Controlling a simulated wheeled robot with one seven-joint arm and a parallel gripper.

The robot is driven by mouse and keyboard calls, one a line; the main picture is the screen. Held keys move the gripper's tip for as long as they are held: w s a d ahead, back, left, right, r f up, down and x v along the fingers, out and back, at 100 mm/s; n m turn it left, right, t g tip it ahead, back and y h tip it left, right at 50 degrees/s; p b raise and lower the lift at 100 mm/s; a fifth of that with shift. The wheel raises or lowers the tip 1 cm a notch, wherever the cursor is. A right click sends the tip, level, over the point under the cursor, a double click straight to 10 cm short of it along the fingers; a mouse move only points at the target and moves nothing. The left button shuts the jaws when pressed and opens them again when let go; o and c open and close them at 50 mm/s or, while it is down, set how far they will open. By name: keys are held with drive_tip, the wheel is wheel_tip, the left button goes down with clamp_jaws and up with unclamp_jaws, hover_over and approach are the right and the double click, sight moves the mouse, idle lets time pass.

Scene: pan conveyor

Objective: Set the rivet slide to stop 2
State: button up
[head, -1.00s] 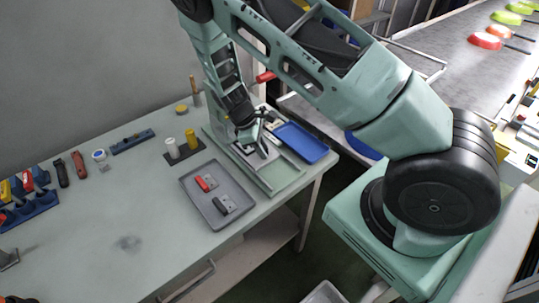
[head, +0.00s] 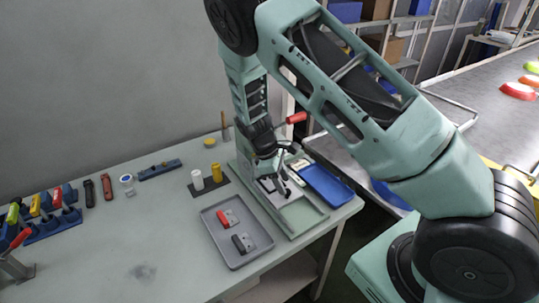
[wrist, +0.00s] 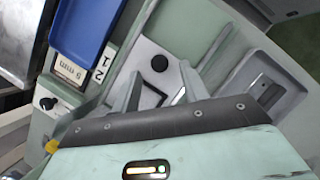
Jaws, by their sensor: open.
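My gripper (wrist: 160,82) is open, its two pale fingers spread above a light metal plate (wrist: 190,108) with a round black knob (wrist: 159,63) and a dark square opening. The knob shows between the fingertips; I cannot tell if they touch it. Beside the plate is a stop label reading 2 and 1 (wrist: 104,68), next to a panel reading 8 mm (wrist: 72,70). In the head view my gripper (head: 281,168) is low over the green fixture base (head: 303,217), partly hiding the plate. I cannot tell which stop the slide is at.
A blue tray (head: 327,186) lies right of the fixture. A grey tray (head: 214,237) with a red-handled and a black-handled piece lies in front left. White (head: 197,180) and yellow (head: 216,173) cylinders stand behind it. A red-tipped lever (head: 296,117) sticks out near my arm.

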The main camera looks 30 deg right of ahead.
drive_tip(key=b+v, duration=0.2)
drive_tip(key=v, duration=1.2)
drive_tip(key=shift+r, duration=0.2)
drive_tip(key=shift+w+a, duration=0.1)
drive_tip(key=shift+a, duration=0.05)
